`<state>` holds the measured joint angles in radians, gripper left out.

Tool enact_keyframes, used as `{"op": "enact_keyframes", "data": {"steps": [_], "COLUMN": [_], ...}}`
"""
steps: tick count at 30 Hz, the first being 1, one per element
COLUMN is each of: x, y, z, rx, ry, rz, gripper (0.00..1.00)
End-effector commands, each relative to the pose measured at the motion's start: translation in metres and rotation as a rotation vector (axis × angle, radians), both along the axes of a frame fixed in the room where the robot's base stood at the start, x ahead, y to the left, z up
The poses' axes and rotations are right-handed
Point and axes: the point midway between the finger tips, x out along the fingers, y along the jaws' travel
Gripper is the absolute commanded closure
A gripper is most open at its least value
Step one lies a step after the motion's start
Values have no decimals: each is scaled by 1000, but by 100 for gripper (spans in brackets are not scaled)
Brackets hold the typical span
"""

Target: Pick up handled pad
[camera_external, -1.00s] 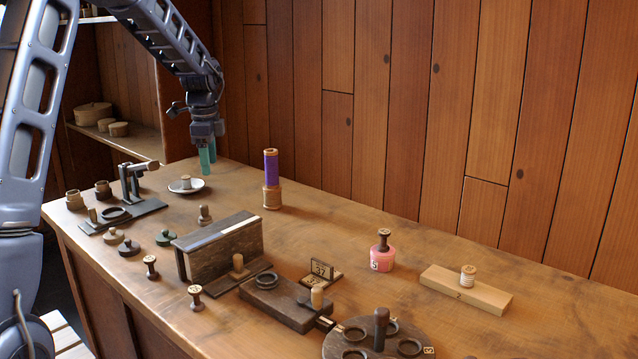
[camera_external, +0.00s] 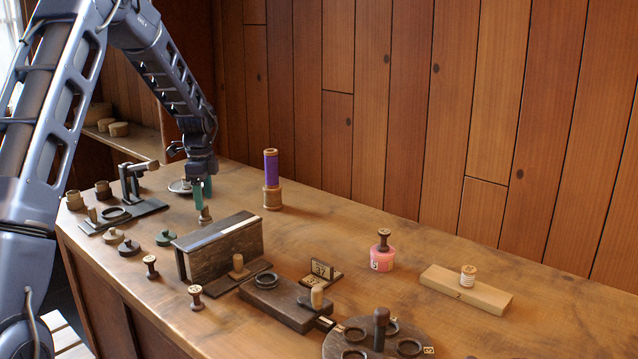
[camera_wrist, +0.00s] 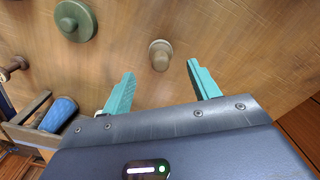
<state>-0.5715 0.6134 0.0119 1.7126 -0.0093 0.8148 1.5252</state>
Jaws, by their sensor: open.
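The small brown piece with a round base and an upright knob (camera_external: 205,216) looks like the handled pad. It stands upright on the table behind the dark wooden box. In the wrist view the knobbed piece (camera_wrist: 160,55) lies ahead of and between the fingertips, with bare table around it. My gripper (camera_external: 203,190) is open and empty, with teal fingers pointing down just above it. Its open fingers also show in the wrist view (camera_wrist: 161,78). I cannot tell from the outside view whether a finger touches the piece.
The dark wooden box (camera_external: 222,248) stands close in front; the wrist view shows a blue cylinder (camera_wrist: 58,113) in it. A green knobbed disc (camera_external: 165,238) lies to the left. A purple spool on a stand (camera_external: 271,180) rises to the right. A pale dish (camera_external: 180,186) sits behind.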

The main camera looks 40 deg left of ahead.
Motion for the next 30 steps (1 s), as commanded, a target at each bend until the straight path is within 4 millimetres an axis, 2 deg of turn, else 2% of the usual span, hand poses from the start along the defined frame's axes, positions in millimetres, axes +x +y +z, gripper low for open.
{"op": "enact_keyframes", "data": {"steps": [11,19,20,24,27,30], "x": [0,0,0,0,0,0], "y": [3,3,3,3,3,3], "z": [-45,-49,-49,-49,-49,-49], "rx": [-2,0,0,-1,-1,-1], "ry": [2,0,0,1,1,1], "rz": [0,0,0,0,0,0], "gripper": [39,39,43,71,87,87]}}
